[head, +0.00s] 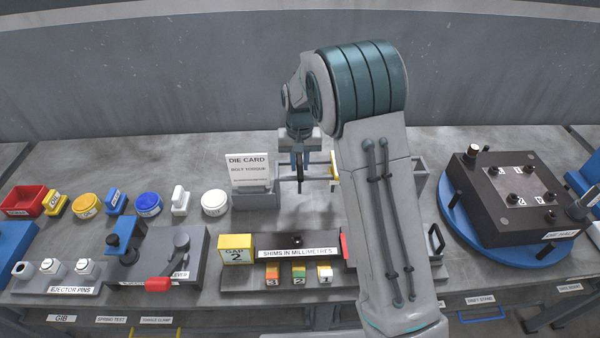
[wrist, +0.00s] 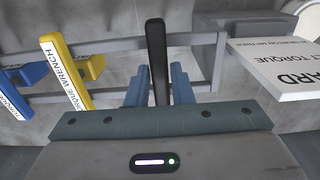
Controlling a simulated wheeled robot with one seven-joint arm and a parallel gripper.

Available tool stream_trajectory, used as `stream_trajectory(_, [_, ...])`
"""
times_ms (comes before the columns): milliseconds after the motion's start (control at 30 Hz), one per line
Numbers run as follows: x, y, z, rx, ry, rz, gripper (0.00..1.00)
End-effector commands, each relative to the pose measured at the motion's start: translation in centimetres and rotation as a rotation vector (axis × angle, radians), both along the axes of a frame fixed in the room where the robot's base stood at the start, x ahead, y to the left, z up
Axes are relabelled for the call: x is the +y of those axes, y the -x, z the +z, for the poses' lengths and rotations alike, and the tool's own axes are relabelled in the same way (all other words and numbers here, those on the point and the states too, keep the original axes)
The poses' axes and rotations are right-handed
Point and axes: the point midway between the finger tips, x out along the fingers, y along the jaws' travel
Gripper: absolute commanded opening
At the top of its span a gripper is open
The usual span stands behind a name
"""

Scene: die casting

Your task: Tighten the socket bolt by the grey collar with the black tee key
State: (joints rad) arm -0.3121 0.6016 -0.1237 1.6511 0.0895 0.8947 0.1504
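My gripper (head: 300,160) is at the tool rack behind the bench, fingers pointing down. In the wrist view its two blue fingers (wrist: 159,87) flank the upright black bar of the black tee key (wrist: 156,50), with no clear gap on either side. The key (head: 300,184) is at the rack, its lower part partly hidden. The die half (head: 485,195) is on the right, with several dark socket bolts and number labels on top. A grey collar (head: 580,205) stands at its right corner. The bolt near it (head: 549,197) looks seated, but its height is too small to judge.
The rack (head: 318,184) also holds a yellow torque wrench (wrist: 66,72) and a blue tool (wrist: 14,103). The die card (head: 248,172) stands just left. The die half rests on a blue round plate (head: 462,237). The shim block (head: 295,252) is in front; my arm hides the bench's middle right.

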Motion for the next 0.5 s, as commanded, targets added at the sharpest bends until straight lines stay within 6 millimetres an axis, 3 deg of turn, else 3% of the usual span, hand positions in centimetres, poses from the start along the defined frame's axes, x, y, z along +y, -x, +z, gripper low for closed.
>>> stream_trajectory(67, [0.0, 0.0, 0.0, 0.000, 0.000, 0.000, 0.00])
stream_trajectory(267, [0.0, 0.0, 0.3, -0.001, 0.000, 0.000, 0.00])
stream_trajectory(500, [0.0, -0.1, 2.3, -0.002, -0.001, 0.000, 0.00])
